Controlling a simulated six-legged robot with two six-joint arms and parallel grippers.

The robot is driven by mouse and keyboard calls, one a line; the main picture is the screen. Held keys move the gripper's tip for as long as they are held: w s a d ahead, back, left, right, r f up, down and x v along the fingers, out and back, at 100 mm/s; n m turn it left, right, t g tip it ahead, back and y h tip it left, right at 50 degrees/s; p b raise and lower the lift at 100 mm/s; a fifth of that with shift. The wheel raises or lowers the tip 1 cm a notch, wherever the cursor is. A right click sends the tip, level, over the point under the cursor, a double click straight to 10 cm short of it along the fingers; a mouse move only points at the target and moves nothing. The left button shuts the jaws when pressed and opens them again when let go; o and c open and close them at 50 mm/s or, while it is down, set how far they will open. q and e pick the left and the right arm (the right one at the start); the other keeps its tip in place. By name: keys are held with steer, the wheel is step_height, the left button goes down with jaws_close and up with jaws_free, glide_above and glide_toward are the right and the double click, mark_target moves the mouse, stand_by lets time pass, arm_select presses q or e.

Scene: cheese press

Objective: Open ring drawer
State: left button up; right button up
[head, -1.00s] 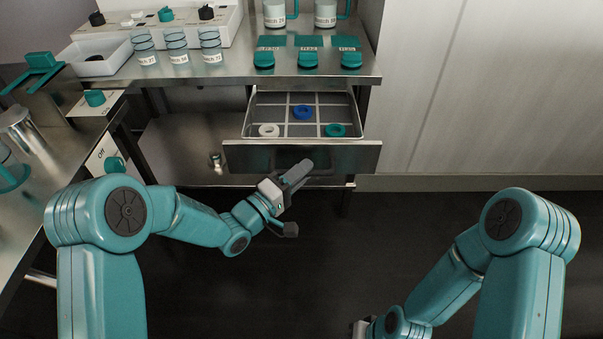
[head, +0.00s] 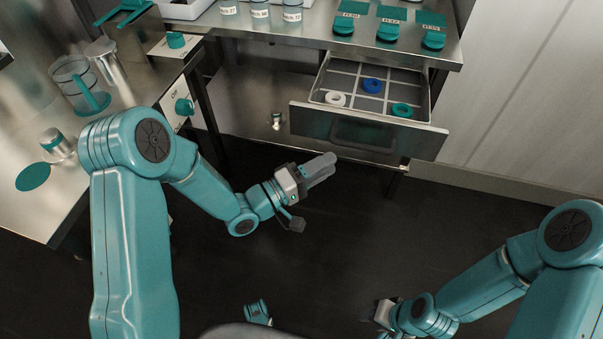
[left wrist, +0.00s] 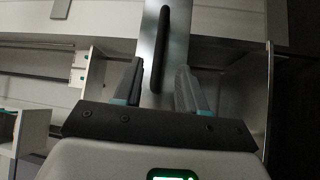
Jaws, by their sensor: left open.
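The ring drawer (head: 310,122) stands pulled out under the bench in the head view, with its divided tray showing. A white ring (head: 336,99), a blue ring (head: 372,86) and a green ring (head: 402,110) lie in separate compartments. A dark handle (head: 362,136) is on the drawer front. My left gripper (head: 330,163) is in front of and below the drawer, apart from the handle. In the left wrist view the open jaws (left wrist: 155,90) are empty, with the handle (left wrist: 161,48) ahead between them. My right gripper (head: 382,314) is low at the bottom; its fingers do not show clearly.
The steel bench (head: 300,36) above the drawer holds labelled jars and green-topped items. A side counter (head: 22,215) at left carries a beaker, a metal cup and a control box with a green knob (head: 184,107).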

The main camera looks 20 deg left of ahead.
arm_select(q)
steer(key=v, duration=0.6)
steer(key=shift+p, duration=0.3)
steer(key=shift+s+a, duration=0.1)
steer(key=shift+a, duration=0.05)
steer(key=s+d+f+g+y, duration=0.2)
steer(key=f+y, duration=0.1)
steer(key=f, duration=0.4)
steer(key=s+d+f+g+y, duration=0.1)
steer(key=s+f+g+y, duration=0.15)
steer(key=f, duration=0.55)
steer(key=s+a+f+m+g+y, duration=0.2)
steer(key=s+f+m+g, duration=0.15)
steer(key=s, duration=0.35)
steer(key=s+a+f+m+g+y, duration=0.1)
steer(key=s+f+m+g+y, duration=0.1)
steer(key=s+f+g, duration=0.4)
step_height(320, 180, up, 28)
steer(key=s+p, duration=0.1)
steer(key=p, duration=2.6)
steer(key=shift+r+t, duration=0.25)
steer(key=shift+t, duration=0.05)
